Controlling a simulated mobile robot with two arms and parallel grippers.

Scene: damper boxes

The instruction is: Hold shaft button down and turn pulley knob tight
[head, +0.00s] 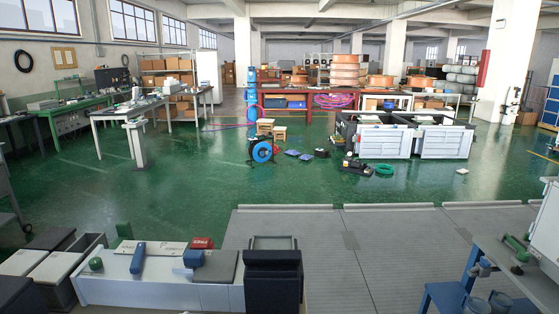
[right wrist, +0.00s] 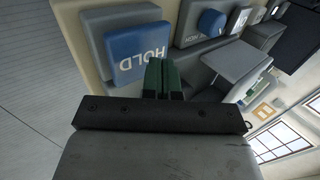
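In the right wrist view, a blue square button (right wrist: 138,52) marked HOLD sits on a grey plate. A round blue knob (right wrist: 211,22) is on a neighbouring grey plate. My right gripper (right wrist: 164,66) has its green fingers close together, with nothing visible between them, near the HOLD button and apart from the blue knob. In the head view, a long pale box (head: 150,292) at the lower left bears a green knob (head: 96,264), a blue upright part (head: 138,258) and a second blue part (head: 193,258). I cannot tell which is the pulley knob. My left gripper does not show.
A bench (head: 525,250) stands at the right. Grey floor panels (head: 380,260) between are clear.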

